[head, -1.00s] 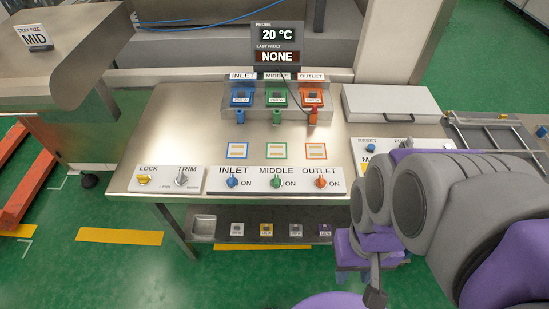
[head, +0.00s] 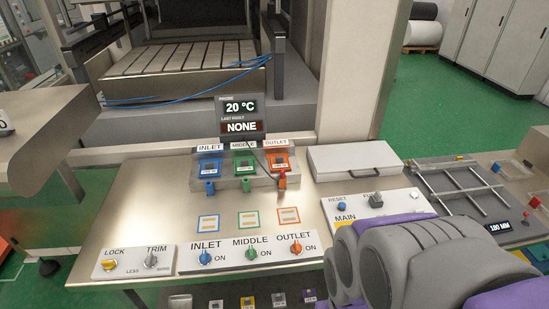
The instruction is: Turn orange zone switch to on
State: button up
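The orange zone switch (head: 296,248) is a small orange knob under the label OUTLET, at the right end of a white panel (head: 223,262) along the table's front edge. The word ON stands to its right, and its pointer looks roughly upright. A green MIDDLE knob (head: 251,253) and a blue INLET knob (head: 205,257) sit to its left on the same panel. My arm's grey and purple links fill the lower right, to the right of the orange switch. My gripper does not show in the head view now.
A LOCK and TRIM panel (head: 137,261) stands left of the zone switches. A panel with RESET and MAIN (head: 377,205) stands to the right, partly behind my arm. A display (head: 240,117) reads 20 °C and NONE. A closed grey case (head: 353,162) lies behind.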

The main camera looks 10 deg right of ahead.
aim_at(297, 248)
jog(key=j+z, duration=0.15)
jog(key=z, duration=0.25)
jog(key=j+z, duration=0.15)
jog(key=z, duration=0.25)
jog(key=j+z, duration=0.15)
jog(key=z, duration=0.3)
jog(key=k+j+z, duration=0.1)
jog(key=z, duration=0.3)
jog(key=k+j, duration=0.1)
